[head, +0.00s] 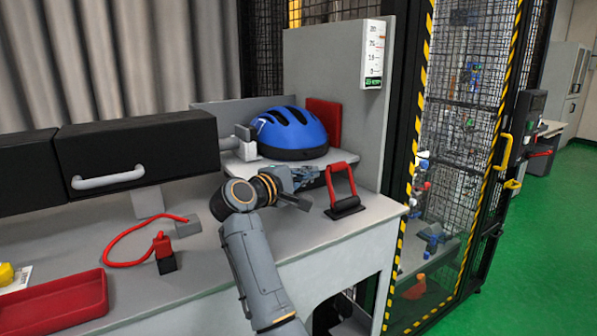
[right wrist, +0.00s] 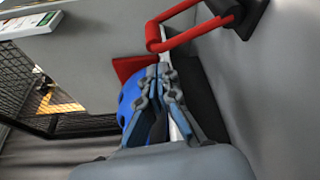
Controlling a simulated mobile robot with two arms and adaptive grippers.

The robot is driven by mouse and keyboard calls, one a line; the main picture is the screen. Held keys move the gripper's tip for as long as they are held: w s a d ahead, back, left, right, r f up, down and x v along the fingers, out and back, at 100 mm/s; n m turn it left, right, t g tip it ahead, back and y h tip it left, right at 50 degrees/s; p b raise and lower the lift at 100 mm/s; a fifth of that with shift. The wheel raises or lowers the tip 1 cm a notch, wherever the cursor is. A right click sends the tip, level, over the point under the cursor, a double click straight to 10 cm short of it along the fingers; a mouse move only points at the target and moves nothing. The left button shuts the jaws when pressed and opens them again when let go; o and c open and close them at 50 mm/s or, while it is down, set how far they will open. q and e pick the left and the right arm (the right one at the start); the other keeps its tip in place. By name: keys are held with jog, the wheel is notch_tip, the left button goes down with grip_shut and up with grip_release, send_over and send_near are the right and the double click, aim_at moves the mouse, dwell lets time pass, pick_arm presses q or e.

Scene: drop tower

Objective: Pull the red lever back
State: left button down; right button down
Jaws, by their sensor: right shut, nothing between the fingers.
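The red lever (head: 331,184) is a loop-shaped handle standing up from a black base (head: 347,208) on the grey bench, near its right end. It also shows at the top of the right wrist view (right wrist: 194,35). My right gripper (head: 312,176) is just left of the lever. In the right wrist view its fingers (right wrist: 167,75) are together and empty, with the tips close to the end of the lever's bar. I cannot tell whether they touch it. My left gripper is not in view.
A blue helmet (head: 290,130) sits on a grey platform behind my right gripper, by a red pad (head: 324,118). A black drawer unit (head: 140,150), a red cable (head: 130,240) and a red tray (head: 55,305) are left. A mesh cage with striped edges (head: 470,110) stands right.

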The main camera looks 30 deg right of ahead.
jog(key=shift+p+x, duration=0.45)
jog(key=shift+x, duration=1.5)
